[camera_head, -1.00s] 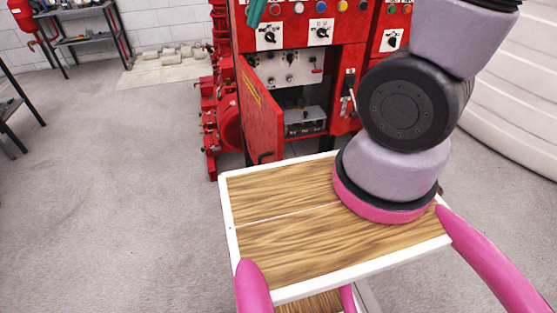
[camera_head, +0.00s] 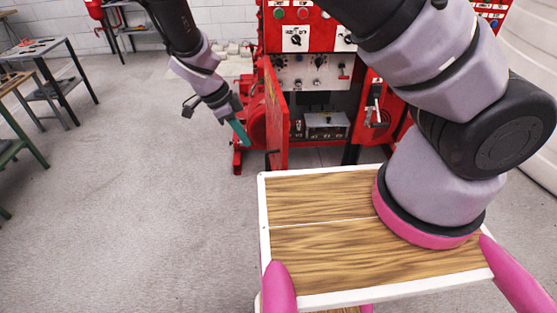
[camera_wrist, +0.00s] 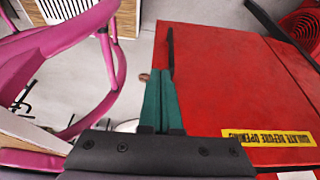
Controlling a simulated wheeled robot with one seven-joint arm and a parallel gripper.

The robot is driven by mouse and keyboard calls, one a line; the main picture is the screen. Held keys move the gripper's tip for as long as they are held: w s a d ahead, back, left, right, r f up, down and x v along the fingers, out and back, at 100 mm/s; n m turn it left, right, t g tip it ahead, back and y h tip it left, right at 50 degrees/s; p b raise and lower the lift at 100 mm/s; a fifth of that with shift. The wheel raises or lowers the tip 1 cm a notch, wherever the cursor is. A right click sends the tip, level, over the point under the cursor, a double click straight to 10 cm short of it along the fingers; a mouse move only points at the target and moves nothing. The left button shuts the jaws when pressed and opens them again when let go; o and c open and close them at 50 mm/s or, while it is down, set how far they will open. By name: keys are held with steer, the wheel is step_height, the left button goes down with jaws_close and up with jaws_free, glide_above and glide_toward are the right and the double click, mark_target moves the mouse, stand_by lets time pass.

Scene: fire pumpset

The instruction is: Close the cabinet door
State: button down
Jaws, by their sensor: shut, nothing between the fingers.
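The red cabinet door (camera_head: 277,118) stands open, swung out toward me and seen nearly edge-on in the head view. In the wrist view its broad red face (camera_wrist: 225,85) fills the right side, with a yellow warning label (camera_wrist: 268,137). A dark handle (camera_wrist: 170,52) shows by its edge. My gripper (camera_head: 240,132) is just left of the door, on its outer side, pointing down and right. Its teal fingers (camera_wrist: 160,102) are together and empty, close beside the door edge; I cannot tell whether they touch it. The cabinet opening (camera_head: 318,108) is uncovered.
A wood-topped cart surface (camera_head: 350,240) with a white rim lies in front of the cabinet. A red control panel (camera_head: 300,35) is above the opening. Tables (camera_head: 45,75) stand at the far left. The grey floor (camera_head: 150,210) on the left is clear.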

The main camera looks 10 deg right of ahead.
steer(key=d+f, duration=0.7)
steer(key=f, duration=0.2)
steer(key=shift+w+d, duration=0.25)
steer(key=shift+d, duration=0.1)
steer(key=shift+f, duration=0.1)
